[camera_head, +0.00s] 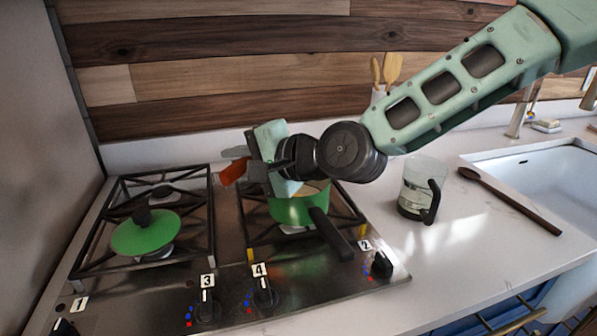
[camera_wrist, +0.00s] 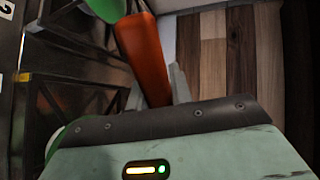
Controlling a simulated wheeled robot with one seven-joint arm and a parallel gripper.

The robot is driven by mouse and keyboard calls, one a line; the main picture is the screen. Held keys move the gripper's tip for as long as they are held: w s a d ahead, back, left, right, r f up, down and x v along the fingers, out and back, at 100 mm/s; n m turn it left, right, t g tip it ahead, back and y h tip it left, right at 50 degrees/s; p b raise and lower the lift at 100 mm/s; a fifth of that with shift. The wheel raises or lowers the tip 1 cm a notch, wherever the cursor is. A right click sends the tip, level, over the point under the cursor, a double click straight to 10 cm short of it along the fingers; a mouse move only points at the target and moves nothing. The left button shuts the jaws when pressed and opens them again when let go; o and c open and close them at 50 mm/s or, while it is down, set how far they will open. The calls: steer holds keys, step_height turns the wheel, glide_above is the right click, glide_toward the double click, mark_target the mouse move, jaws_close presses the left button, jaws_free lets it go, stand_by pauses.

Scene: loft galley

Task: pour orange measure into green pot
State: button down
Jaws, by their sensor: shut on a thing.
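The green pot (camera_head: 290,210) stands on the right-hand burner, its black handle pointing to the front right. It is uncovered and its inside shows a tan tone; my gripper hides part of its rim. My gripper (camera_head: 240,165) is shut on the orange measure (camera_head: 233,173), above and slightly left of the pot. In the wrist view the orange measure (camera_wrist: 145,58) runs as a long piece between the fingers. I cannot tell whether anything is in the measure.
A green lid (camera_head: 146,233) lies on the left burner. A clear jug (camera_head: 416,187) with a dark handle stands on the counter right of the stove, near a wooden spoon (camera_head: 510,200) and the sink (camera_head: 560,165). Utensils stand at the back wall.

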steer(key=shift+s+d+r+t+y+b, duration=0.2)
steer(key=shift+s+d+t+y+b, duration=0.25)
steer(key=shift+d+y+b, duration=0.45)
stand_by(0.3)
steer(key=shift+s+d+r+t+y+b, duration=0.15)
steer(key=shift+t+y+b, duration=0.3)
steer(key=shift+b, duration=0.95)
steer(key=shift+s+d+r+t+y+b, duration=0.1)
steer(key=shift+d+r+t+y+b, duration=0.25)
steer(key=shift+r+y+b, duration=0.5)
steer(key=shift+s+d+r+t+y+b, duration=0.1)
steer(key=shift+r+t+y+b, duration=0.5)
steer(key=shift+r+b, duration=0.45)
stand_by(0.7)
steer(key=shift+r, duration=0.3)
steer(key=shift+s+d+r+t+y+b, duration=0.15)
steer(key=shift+r+t+y+b, duration=0.2)
steer(key=shift+r, duration=0.3)
steer(key=shift+d+r+t+y+b, duration=0.1)
steer(key=shift+r+y, duration=0.35)
steer(key=shift+r, duration=0.2)
